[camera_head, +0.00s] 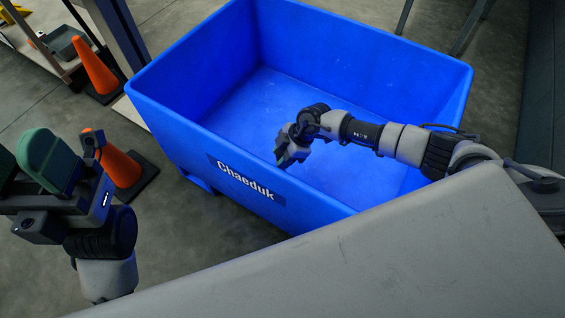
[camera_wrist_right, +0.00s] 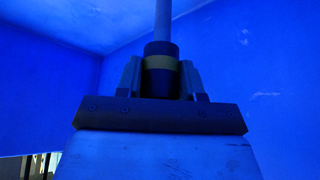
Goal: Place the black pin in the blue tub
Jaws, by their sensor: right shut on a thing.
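The blue tub (camera_head: 215,145), with "Chaeduk" lettered on its near wall, stands in the middle of the head view. Its bare floor shows beyond my arm. My right gripper (camera_head: 284,158) is inside the tub's outline, near the lettered wall. In the right wrist view, the right gripper (camera_wrist_right: 160,82) is shut on the pin (camera_wrist_right: 160,55), which has a dark collar, a yellowish band and a paler shaft. Blue walls surround it there. I cannot make out the pin in the head view. My left gripper (camera_head: 65,165) is outside the tub at the left; its finger state is unclear.
Orange cones stand left of the tub, one (camera_head: 95,68) farther back and one (camera_head: 122,170) behind my left gripper. A shelf or bench (camera_head: 45,48) is at the upper left. Grey floor (camera_head: 185,225) shows between my left arm and the tub.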

